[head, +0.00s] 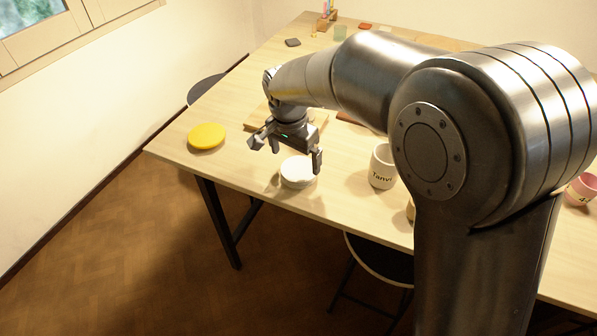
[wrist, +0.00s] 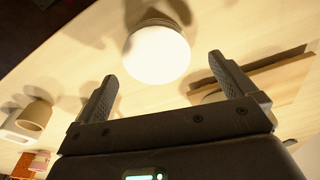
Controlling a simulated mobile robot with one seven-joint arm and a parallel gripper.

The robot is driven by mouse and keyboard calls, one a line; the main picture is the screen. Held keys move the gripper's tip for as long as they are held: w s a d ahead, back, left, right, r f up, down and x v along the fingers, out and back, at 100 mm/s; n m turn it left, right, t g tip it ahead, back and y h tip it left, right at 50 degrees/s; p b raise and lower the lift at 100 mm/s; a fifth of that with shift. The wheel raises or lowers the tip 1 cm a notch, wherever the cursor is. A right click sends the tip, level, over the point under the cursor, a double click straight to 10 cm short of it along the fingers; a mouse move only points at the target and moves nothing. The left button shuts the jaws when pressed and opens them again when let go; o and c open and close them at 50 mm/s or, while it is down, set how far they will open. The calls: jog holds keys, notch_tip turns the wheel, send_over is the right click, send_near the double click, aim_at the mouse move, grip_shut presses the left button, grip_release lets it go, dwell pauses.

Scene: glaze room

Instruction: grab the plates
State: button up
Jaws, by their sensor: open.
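A white round thing with a low side (head: 298,172) stands on the table near its front edge; I cannot tell whether it is a plate, a stack of plates or a bowl. It also shows in the wrist view (wrist: 157,55), bright and just beyond the fingertips. A yellow round plate-like disc (head: 206,136) lies at the table's left end. My gripper (head: 287,152) is open and empty, above and slightly behind the white thing. In the wrist view the two spread fingers (wrist: 162,73) point towards it, with nothing between them.
A white mug marked "Tanvi" (head: 382,168) stands to the right. A wooden board (head: 318,119) lies behind my gripper. A pink cup (head: 583,189) is at the far right. Stools stand by the table. The tabletop between the yellow disc and the white thing is clear.

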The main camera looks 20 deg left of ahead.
aim_at(298, 169)
jog(key=f, duration=0.5)
jog(key=shift+w+d, duration=0.25)
jog(key=shift+w, duration=0.05)
jog(key=c, duration=1.1)
